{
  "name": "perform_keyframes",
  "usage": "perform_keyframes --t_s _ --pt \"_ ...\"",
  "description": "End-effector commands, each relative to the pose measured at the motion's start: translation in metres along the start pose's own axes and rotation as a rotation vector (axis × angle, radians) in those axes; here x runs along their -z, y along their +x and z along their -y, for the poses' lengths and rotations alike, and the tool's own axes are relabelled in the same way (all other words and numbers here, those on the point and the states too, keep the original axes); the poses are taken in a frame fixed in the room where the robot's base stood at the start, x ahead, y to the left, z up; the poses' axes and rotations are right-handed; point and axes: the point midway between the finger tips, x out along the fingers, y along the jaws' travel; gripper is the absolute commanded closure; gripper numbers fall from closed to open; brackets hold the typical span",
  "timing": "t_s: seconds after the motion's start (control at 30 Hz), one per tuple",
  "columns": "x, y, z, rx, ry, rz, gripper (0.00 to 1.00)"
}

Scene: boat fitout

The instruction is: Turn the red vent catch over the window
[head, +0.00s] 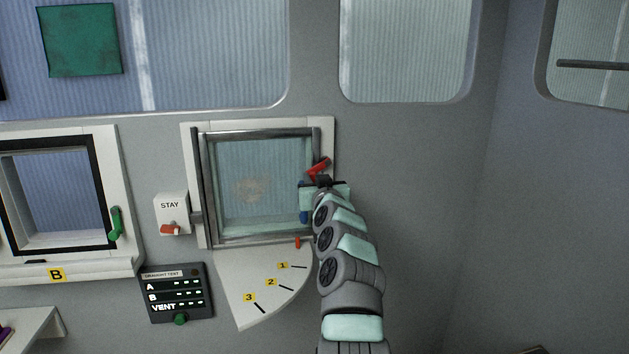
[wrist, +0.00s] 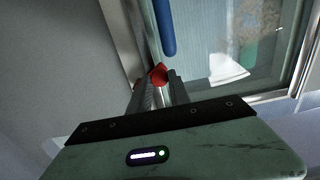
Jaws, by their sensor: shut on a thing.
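The red vent catch (head: 319,168) sits at the upper right of the small window's frame (head: 324,136), its visible part tilted up to the right. My gripper (head: 322,181) is at the catch's lower end. In the wrist view my gripper (wrist: 158,88) is closed with a red piece of the catch (wrist: 158,75) between its fingertips. The rest of the catch is hidden by the fingers there. The small window (head: 255,180) has a grey metal sash with a blue handle (head: 304,216), which also shows just beyond the fingertips in the wrist view (wrist: 165,28).
Below the window is a quadrant plate (head: 262,288) marked 1, 2, 3, with a red pointer (head: 297,242) above it. To the left are a STAY box (head: 171,213), a DRAUGHT TEST panel (head: 177,293) and window B with a green handle (head: 116,223). The right wall is bare.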

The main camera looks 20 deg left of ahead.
Motion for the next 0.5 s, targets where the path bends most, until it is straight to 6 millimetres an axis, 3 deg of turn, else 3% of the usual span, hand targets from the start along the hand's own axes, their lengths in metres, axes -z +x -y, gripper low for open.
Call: perform_keyframes --t_s 0.5 --pt "0.0065 0.0002 0.0042 0.002 0.116 -0.001 1.0"
